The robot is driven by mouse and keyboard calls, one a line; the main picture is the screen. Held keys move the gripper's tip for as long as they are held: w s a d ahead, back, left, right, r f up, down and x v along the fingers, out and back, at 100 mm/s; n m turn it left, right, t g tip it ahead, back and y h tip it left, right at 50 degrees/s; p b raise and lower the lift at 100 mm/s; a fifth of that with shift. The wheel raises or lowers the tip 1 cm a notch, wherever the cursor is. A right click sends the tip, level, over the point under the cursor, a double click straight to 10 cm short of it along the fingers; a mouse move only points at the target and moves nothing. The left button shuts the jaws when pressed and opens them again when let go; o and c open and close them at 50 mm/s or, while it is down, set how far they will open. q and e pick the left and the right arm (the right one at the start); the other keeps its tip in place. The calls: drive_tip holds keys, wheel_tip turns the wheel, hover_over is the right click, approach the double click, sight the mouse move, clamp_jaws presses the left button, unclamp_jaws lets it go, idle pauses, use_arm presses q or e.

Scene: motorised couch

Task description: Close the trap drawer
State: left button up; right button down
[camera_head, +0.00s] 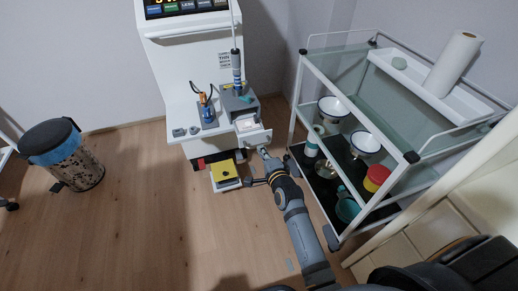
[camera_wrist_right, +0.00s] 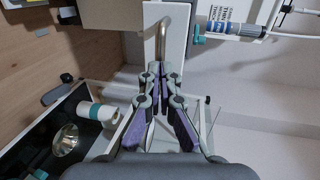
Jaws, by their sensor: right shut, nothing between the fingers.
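The small white trap drawer (camera_head: 254,137) stands out from under the grey box on the white machine, with its open top showing in the head view. In the right wrist view its white front (camera_wrist_right: 178,45) carries a bent metal handle (camera_wrist_right: 160,38). My right gripper (camera_head: 264,153) is just in front of the drawer front. Its fingers (camera_wrist_right: 152,72) are closed together and empty, with the tips close to the handle's end. I cannot tell whether they touch it. My left gripper is out of view.
The white machine (camera_head: 190,60) stands against the wall. A yellow item (camera_head: 223,170) lies on a low white tray below the drawer. A white trolley (camera_head: 300,85) with bowls and a paper roll (camera_head: 453,62) stands close on the right. A bin (camera_head: 78,165) stands left; the floor between is clear.

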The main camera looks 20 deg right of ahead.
sight(256, 137)
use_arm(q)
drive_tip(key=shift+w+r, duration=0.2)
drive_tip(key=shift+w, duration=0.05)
use_arm(e)
drive_tip(key=shift+w, duration=0.1)
drive_tip(key=x, duration=0.2)
drive_tip(key=r+x, duration=0.1)
drive_tip(key=x, duration=0.4)
drive_tip(key=shift+w+r+p, duration=0.15)
drive_tip(key=shift+r+p, duration=0.15)
drive_tip(key=x, duration=0.2)
drive_tip(key=b+x, duration=0.1)
drive_tip(key=x, duration=0.1)
drive_tip(key=r+b+x, duration=0.1)
drive_tip(key=x, duration=0.1)
drive_tip(key=shift+w+d, duration=0.15)
drive_tip(key=shift+w, duration=0.25)
drive_tip(key=shift+w+r, duration=0.1)
drive_tip(key=shift+w, duration=0.05)
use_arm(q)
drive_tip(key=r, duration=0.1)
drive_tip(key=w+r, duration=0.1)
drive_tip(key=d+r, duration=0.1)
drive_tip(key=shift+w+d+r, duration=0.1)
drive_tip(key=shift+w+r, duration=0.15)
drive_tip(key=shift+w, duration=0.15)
use_arm(e)
drive_tip(key=shift+r, duration=0.25)
